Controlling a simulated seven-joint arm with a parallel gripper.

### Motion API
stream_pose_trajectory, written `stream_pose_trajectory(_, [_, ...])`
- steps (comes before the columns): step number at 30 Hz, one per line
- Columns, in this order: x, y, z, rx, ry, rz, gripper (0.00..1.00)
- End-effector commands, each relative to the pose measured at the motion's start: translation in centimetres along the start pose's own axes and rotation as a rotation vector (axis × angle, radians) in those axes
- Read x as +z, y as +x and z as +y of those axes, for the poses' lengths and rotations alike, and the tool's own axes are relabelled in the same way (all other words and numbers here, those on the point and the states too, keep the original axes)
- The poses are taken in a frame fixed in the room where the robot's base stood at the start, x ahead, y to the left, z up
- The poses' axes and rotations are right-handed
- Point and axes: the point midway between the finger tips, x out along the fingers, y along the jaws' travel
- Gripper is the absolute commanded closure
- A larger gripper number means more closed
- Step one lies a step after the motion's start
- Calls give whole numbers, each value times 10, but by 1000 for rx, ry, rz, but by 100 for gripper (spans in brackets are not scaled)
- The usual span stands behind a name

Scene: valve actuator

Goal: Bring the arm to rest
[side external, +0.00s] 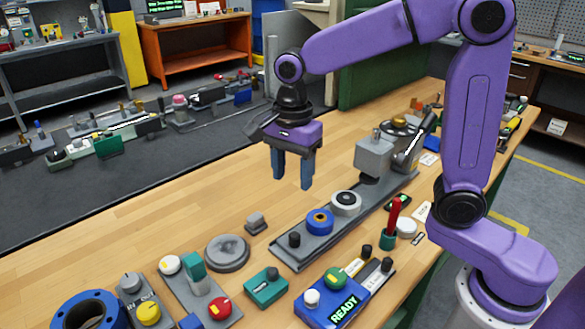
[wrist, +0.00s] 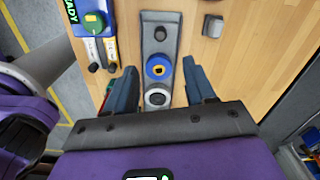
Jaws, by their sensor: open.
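My gripper (side external: 293,168) hangs over the wooden workbench, pointing down, with its two blue fingers apart and nothing between them. In the wrist view the open gripper (wrist: 160,88) is above the grey valve plate (wrist: 172,28). In the side view the grey plate (side external: 300,252) carries a small black knob (side external: 294,240), a blue ring with an orange centre (side external: 320,222), a white and dark round part (side external: 346,203) and a grey block (side external: 373,156). The fingers are clear of these parts.
A blue READY box (side external: 332,301) with a green knob stands at the front. A red-handled tool in a green holder (side external: 390,232) stands right of the plate. A round grey disc (side external: 227,252) and a small grey block (side external: 256,223) lie left. Bare wood (side external: 170,225) lies at left.

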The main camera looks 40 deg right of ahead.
Motion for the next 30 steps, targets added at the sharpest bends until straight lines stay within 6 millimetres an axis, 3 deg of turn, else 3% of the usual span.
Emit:
stream_pose_trajectory(12, [0,-4,0,-1,-3,0,45])
stream_pose_trajectory(16, [0,-3,6,-2,-74,0,45])
stream_pose_trajectory(20, [1,0,24,-3,-279,-1,45])
stream_pose_trajectory(30, [-3,12,95,-14,-1028,0,45])
